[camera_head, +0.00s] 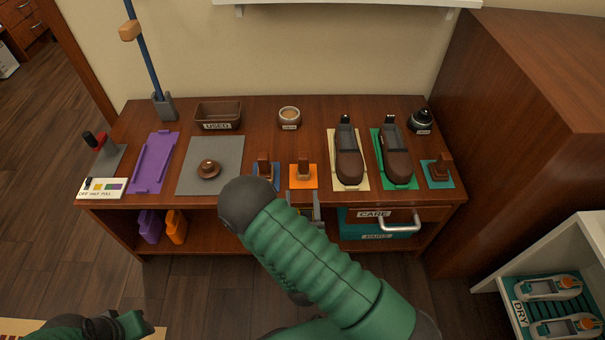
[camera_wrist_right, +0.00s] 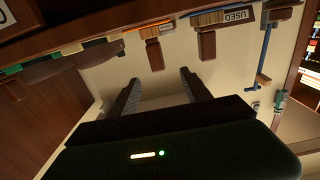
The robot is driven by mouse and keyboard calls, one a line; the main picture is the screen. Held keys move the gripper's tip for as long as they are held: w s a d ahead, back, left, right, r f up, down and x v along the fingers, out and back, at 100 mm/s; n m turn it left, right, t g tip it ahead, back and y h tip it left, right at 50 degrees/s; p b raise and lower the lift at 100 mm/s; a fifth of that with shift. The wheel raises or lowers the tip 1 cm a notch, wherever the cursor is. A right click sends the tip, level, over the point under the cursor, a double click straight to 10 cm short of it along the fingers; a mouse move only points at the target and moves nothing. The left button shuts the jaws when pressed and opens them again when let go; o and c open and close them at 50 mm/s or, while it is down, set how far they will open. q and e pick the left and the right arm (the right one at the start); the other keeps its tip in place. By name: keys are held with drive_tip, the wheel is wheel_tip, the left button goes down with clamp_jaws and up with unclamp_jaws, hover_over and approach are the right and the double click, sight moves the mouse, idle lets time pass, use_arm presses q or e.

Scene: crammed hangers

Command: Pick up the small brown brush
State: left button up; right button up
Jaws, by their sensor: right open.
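Several small brown brush-like blocks stand on coloured mats: one on a blue mat (camera_head: 264,168), one on an orange mat (camera_head: 303,171) and one on a teal mat (camera_head: 441,167). I cannot tell which is the small brown brush. In the right wrist view, which is upside down, two brown blocks (camera_wrist_right: 154,54) show beyond the fingers. My right gripper (camera_head: 303,206) is at the bench's front edge, near the orange mat, partly hidden by my forearm. In the right wrist view my right gripper (camera_wrist_right: 156,84) is open and empty. My left gripper (camera_head: 105,325) is low at the left; its jaws are unclear.
The bench (camera_head: 330,110) also bears two brown shoes (camera_head: 350,165), a USED tray (camera_head: 218,114), a bowl (camera_head: 289,117), a black jar (camera_head: 421,121), a purple tray (camera_head: 154,163) and a grey mat (camera_head: 225,150) with a round brown piece.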

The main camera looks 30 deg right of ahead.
sight(304, 165)
drive_tip(key=b+x, duration=0.1)
drive_tip(key=x, duration=0.8)
drive_tip(key=shift+d+f+b, duration=0.1)
drive_tip(key=shift+b, duration=0.2)
drive_tip(key=b+x, duration=0.2)
drive_tip(key=x, duration=0.3)
drive_tip(key=shift+s+d, duration=0.1)
drive_tip(key=shift+d, duration=0.05)
clamp_jaws()
